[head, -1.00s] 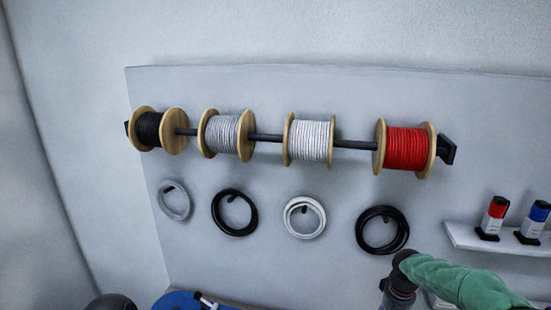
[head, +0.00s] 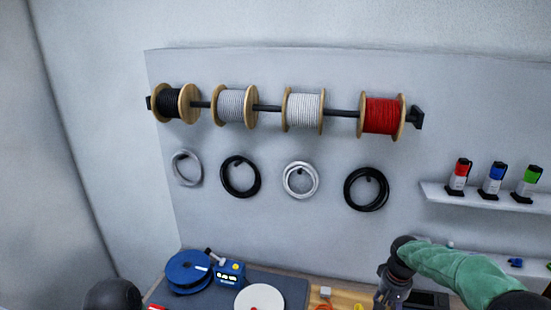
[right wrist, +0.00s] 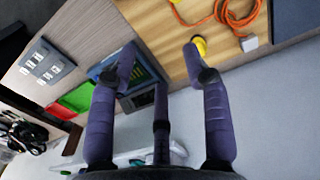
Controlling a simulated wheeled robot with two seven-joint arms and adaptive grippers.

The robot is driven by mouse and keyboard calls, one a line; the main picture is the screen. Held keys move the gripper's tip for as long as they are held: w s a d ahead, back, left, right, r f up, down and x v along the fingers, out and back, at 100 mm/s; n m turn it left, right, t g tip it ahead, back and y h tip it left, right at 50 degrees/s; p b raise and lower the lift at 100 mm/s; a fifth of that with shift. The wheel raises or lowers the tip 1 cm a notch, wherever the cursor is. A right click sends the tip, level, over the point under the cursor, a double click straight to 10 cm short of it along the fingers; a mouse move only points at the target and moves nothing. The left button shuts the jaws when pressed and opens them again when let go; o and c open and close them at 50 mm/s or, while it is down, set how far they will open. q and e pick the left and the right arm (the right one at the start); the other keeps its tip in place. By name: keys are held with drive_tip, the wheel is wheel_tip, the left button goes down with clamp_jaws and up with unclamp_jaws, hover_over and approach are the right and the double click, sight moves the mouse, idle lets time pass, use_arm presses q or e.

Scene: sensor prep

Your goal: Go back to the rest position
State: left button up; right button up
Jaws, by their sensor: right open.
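The fingertips are hard to make out there. A dark rounded part of my left arm shows at the lower left edge of the head view; my left gripper is out of view.
A wall board (head: 300,225) carries spools, including a red spool (head: 382,116), and hanging cable coils. A shelf (head: 480,198) with bottles juts out at right. On the bench are a blue reel (head: 184,274), a blue device (head: 230,272) and a white disc (head: 260,298). An orange cable (right wrist: 225,14) lies near the right fingers.

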drive_tip(key=s+a+f+y, duration=0.2)
drive_tip(key=s+a+f, duration=0.3)
drive_tip(key=f, duration=0.4)
drive_tip(key=s+a+f+y, duration=0.1)
drive_tip(key=s+a+f, duration=0.2)
drive_tip(key=a+f, duration=0.6)
drive_tip(key=s+a+f+m+y, duration=0.1)
drive_tip(key=s+a+f, duration=0.35)
drive_tip(key=s, duration=0.45)
drive_tip(key=s+a+f, duration=0.3)
drive_tip(key=s+f, duration=0.2)
drive_tip(key=s, duration=0.4)
use_arm(q)
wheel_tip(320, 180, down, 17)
drive_tip(key=b, duration=1.7)
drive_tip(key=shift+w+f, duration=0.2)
use_arm(e)
wheel_tip(320, 180, down, 16)
drive_tip(key=w+a+n, duration=0.1)
drive_tip(key=shift+w+a, duration=0.35)
drive_tip(key=shift+w, duration=0.05)
drive_tip(key=shift+f, duration=0.1)
